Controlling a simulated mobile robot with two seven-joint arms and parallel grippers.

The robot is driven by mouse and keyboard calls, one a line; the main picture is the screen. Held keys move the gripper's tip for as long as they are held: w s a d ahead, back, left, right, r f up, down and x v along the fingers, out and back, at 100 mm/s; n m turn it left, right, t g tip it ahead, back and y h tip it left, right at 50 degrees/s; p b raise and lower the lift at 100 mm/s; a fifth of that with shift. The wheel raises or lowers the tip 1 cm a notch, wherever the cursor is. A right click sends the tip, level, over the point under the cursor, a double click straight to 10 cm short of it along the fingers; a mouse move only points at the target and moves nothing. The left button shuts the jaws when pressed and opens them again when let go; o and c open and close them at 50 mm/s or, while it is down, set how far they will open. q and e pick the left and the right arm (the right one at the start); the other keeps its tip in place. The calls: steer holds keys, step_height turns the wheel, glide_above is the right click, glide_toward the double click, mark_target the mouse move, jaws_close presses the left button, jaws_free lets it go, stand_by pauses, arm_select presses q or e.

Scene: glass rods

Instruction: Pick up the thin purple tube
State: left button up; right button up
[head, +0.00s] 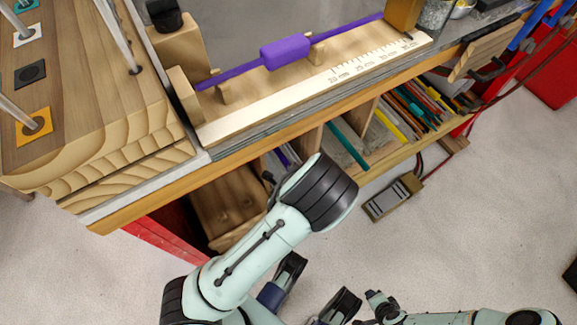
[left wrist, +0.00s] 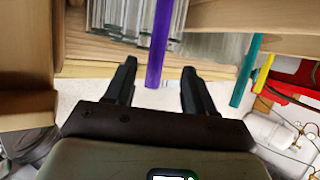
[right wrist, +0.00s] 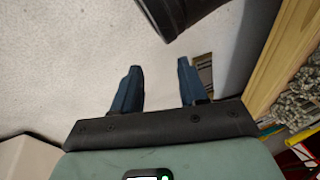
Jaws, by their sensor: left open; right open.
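In the left wrist view a thin purple tube (left wrist: 159,40) sticks out of a shelf compartment. Its near end shows between the fingers of my left gripper (left wrist: 158,68), with gaps on both sides. The gripper is open and not closed on it; the depth between them is hard to judge. In the head view a bit of purple (head: 284,158) shows in the compartment under the bench, and my left gripper cannot be made out there. My right gripper (right wrist: 156,82) is open and empty above the floor in the right wrist view.
Another purple rod with a thick sleeve (head: 286,52) rests on a wooden ruler stand on the bench. Clear glass rods (left wrist: 118,18) lie beside the tube. Teal (left wrist: 246,68) and yellow (left wrist: 263,73) rods stick out to the right. A wooden side panel (left wrist: 28,70) stands left.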

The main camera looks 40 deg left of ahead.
arm_select(q)
steer(key=b+x, duration=0.2)
steer(key=x, duration=0.2)
steer(key=shift+f, duration=0.45)
jaws_close()
arm_select(e)
steer(key=shift+g, duration=0.6)
steer(key=s+f, duration=0.1)
steer(key=f, duration=0.1)
steer(key=s+d+f, duration=0.1)
steer(key=s+f, duration=0.1)
steer(key=shift+f, duration=0.1)
arm_select(q)
steer(key=shift+r, duration=0.1)
arm_select(e)
steer(key=shift+w, duration=0.15)
